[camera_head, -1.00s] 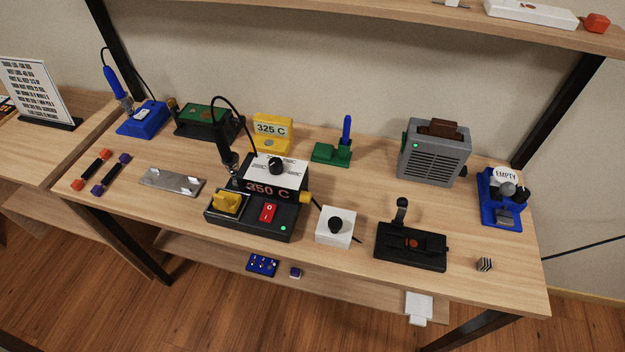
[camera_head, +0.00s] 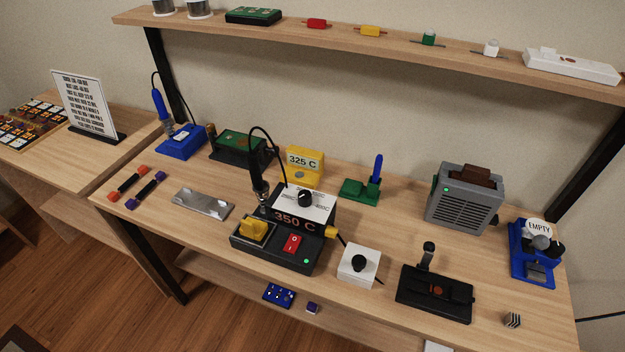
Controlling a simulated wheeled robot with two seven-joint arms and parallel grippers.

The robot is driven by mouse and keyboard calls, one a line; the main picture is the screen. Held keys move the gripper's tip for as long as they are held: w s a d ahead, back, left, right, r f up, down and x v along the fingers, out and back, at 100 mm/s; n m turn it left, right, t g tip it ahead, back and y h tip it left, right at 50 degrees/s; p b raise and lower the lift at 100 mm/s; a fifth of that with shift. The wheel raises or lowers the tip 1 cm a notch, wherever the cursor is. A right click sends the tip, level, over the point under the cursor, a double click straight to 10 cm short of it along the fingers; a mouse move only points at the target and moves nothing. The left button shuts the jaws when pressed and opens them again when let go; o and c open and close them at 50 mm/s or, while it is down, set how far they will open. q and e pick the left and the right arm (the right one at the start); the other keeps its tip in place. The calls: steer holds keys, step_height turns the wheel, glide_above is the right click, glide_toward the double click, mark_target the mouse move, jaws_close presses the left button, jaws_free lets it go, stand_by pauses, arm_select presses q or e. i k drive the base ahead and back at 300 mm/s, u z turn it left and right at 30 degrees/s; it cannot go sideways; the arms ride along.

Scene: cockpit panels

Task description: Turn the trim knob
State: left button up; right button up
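Two black round knobs show, and no label tells me which one is the trim knob. One black knob (camera_head: 359,262) sits on top of a small white box (camera_head: 357,272) at the table's front middle. The other black knob (camera_head: 305,198) is on the white sloped top of the soldering station (camera_head: 270,252), whose display reads 350 C. The station also has a red switch (camera_head: 292,243), a yellow sponge tray (camera_head: 257,229) and a lit green light. Neither of my grippers is in view, and nothing touches either knob.
A black stand (camera_head: 435,294) with an upright lever is right of the white box. A grey toaster-like unit (camera_head: 465,198), a blue holder marked EMPTY (camera_head: 532,252) and a yellow 325 C display (camera_head: 304,166) stand behind. A metal plate (camera_head: 203,204) lies left. A shelf (camera_head: 400,52) runs above.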

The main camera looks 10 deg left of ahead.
mark_target(331, 232)
steer(key=k, duration=0.5)
steer(key=u, duration=1.05)
steer(key=i, duration=0.65)
steer(key=z, duration=1.45)
steer(key=k, duration=0.35)
steer(key=u, duration=0.4)
steer(key=i, duration=0.4)
steer(key=u, duration=0.05)
